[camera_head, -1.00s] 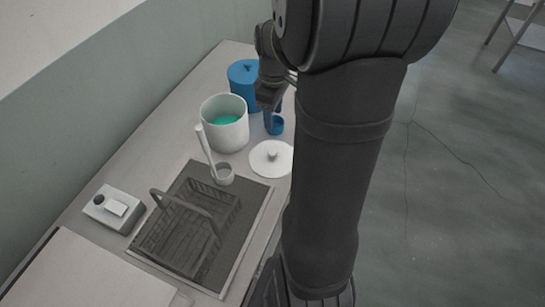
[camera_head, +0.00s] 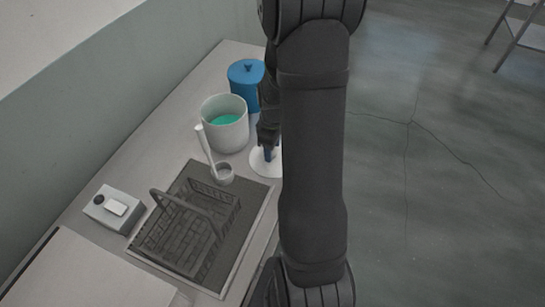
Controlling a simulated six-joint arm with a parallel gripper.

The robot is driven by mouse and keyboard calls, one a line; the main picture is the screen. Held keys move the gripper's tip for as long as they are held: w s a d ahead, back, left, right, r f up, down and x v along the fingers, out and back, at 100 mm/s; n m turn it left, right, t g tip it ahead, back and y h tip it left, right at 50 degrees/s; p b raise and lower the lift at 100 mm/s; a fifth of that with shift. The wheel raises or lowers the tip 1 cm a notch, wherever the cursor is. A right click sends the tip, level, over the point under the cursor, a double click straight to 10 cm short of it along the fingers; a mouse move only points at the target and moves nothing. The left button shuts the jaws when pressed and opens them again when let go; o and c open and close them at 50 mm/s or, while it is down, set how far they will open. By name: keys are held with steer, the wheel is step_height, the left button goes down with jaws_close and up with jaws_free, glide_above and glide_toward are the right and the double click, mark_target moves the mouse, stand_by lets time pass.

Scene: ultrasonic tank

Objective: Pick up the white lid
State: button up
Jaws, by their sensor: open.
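The white lid (camera_head: 259,167) lies flat on the bench, right of the ladle and in front of the white pot. My arm hides its right part and its knob. I cannot tell whether the fingertips touch the knob. The gap between the fingers is hard to see from here, and nothing shows held in them.
The white pot (camera_head: 211,134) of green liquid and a blue lidded canister (camera_head: 240,83) stand behind. A ladle (camera_head: 223,174) and a dark wire basket (camera_head: 180,245) on a mat stand nearer. A small grey box (camera_head: 104,214) is at the left.

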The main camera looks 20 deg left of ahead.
steer(key=shift+f, duration=0.45)
steer(key=c, duration=1.1)
steer(key=shift+o, duration=0.2)
steer(key=shift+r, duration=0.15)
